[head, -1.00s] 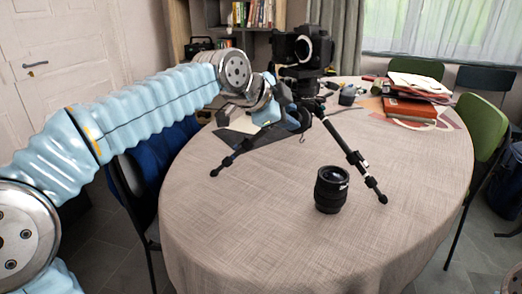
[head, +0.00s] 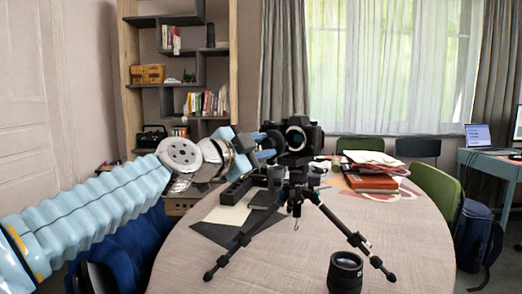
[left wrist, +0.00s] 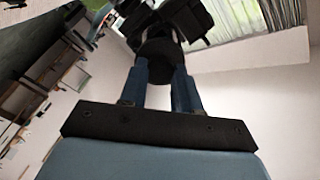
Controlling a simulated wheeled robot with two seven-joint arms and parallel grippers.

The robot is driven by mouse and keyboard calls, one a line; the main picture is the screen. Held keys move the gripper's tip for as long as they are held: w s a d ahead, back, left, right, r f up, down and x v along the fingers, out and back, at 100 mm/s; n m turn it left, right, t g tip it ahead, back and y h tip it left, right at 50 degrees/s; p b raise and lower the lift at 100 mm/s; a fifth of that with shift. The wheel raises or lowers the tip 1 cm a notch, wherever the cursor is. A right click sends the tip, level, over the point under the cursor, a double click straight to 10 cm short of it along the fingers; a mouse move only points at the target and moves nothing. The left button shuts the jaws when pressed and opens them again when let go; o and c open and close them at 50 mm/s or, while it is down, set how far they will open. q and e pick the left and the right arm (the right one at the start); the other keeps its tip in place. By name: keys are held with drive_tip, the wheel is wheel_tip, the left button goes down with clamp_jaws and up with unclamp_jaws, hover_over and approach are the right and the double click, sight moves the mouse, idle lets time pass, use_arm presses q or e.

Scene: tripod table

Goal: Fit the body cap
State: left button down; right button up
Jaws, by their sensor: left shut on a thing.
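A black camera (head: 314,134) sits on a tripod (head: 310,196) on the round table. Its pale mount ring (head: 297,137) faces me and looks uncovered. My left gripper (head: 262,146) is at camera height, just left of the camera. It is shut on a dark round piece that looks like the body cap (head: 272,139). In the left wrist view the cap (left wrist: 158,62) sits between the blue fingers (left wrist: 166,90), with the camera (left wrist: 180,18) behind it. I cannot tell whether cap and camera touch. My right gripper is not in view.
A black lens (head: 345,271) stands upright on the table (head: 180,262) near the front. A dark tray (head: 236,191) and flat sheets lie behind the tripod's left leg. Books (head: 371,182) lie at the back right.

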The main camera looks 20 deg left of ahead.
use_arm(q)
drive_tip(key=shift+w+d, duration=0.1)
drive_tip(key=shift+w, duration=0.1)
drive_tip(key=x, duration=0.6)
drive_tip(key=shift+w+d, duration=0.2)
drive_tip(key=shift+w, duration=0.1)
idle(1.0)
drive_tip(key=shift+w+d, duration=0.2)
drive_tip(key=shift+w, duration=0.25)
idle(1.9)
